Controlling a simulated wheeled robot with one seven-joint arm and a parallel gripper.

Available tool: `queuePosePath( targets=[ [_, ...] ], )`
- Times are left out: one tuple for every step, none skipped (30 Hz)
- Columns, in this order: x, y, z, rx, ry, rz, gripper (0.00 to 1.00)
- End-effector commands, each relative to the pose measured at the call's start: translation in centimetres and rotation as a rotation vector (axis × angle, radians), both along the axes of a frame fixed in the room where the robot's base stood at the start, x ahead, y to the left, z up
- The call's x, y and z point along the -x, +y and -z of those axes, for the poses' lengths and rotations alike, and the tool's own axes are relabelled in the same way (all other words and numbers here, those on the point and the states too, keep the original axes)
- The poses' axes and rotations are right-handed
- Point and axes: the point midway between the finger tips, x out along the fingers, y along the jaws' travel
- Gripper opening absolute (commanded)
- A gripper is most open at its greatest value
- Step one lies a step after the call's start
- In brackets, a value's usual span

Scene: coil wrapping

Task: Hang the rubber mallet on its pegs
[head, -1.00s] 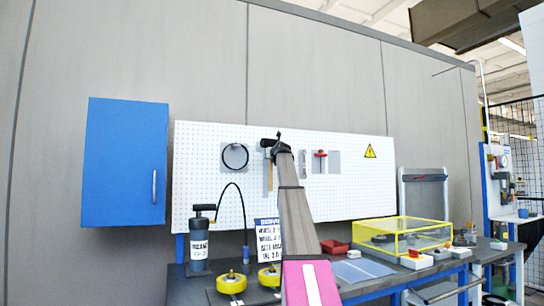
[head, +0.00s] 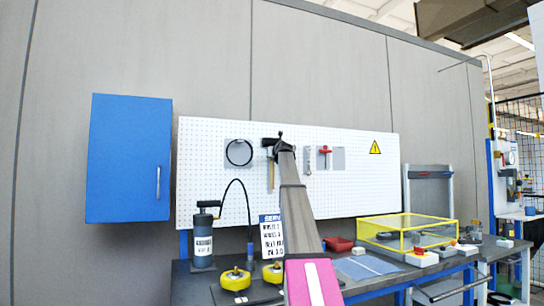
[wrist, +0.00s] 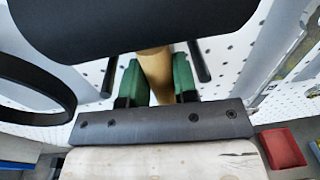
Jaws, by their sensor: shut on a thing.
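The rubber mallet (head: 271,176) is upright against the white pegboard, black head up and wooden handle down. In the wrist view its black head (wrist: 140,25) fills the top, with the tan handle (wrist: 154,72) below. My gripper (wrist: 155,82) is shut on the handle just under the head, with green pads on both sides; in the head view it (head: 277,147) is at the pegboard. Two dark pegs, a left peg (wrist: 108,78) and a right peg (wrist: 200,62), flank the handle beneath the head. I cannot tell whether the head touches them.
A black ring (head: 228,155) hangs left of the mallet, close to my gripper in the wrist view. A red-handled tool (head: 325,151) hangs to the right. Below, the bench holds a black pump (head: 203,245), yellow wheels (head: 235,279), a red tray (head: 339,244) and a yellow-framed case (head: 405,222).

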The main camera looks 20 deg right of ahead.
Motion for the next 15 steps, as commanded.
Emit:
queuePosePath(
  targets=[
    [0.05, -0.01, -0.14, 0.0, -0.003, 0.001, 0.0],
    [0.06, -0.02, -0.14, 0.0, -0.003, 0.001, 0.0],
    [0.07, -0.02, -0.14, 0.0, -0.003, 0.001, 0.37],
    [0.08, -0.01, -0.14, 0.0, -0.003, 0.001, 0.47],
    [0.09, -0.02, -0.13, 0.0, -0.003, 0.001, 0.56],
    [0.1, -0.01, -0.12, 0.0, -0.003, 0.001, 0.57],
    [0.11, -0.02, -0.11, 0.0, -0.003, 0.001, 0.57],
    [0.11, -0.01, -0.1, 0.0, -0.002, 0.001, 0.57],
    [0.13, -0.01, -0.09, 0.0, -0.002, 0.001, 0.57],
    [0.13, -0.01, -0.08, 0.0, -0.002, 0.001, 0.57],
    [0.14, -0.01, -0.08, 0.0, -0.002, 0.001, 0.57],
    [0.14, 0.0, 0.07, 0.0, 0.001, 0.0, 0.57],
    [0.16, 0.0, 0.07, 0.0, 0.001, 0.0, 0.57],
    [0.19, 0.0, 0.07, 0.0, 0.001, 0.0, 0.57],
    [0.3, 0.02, 0.06, 0.0, 0.001, 0.0, 0.57]
  ],
)
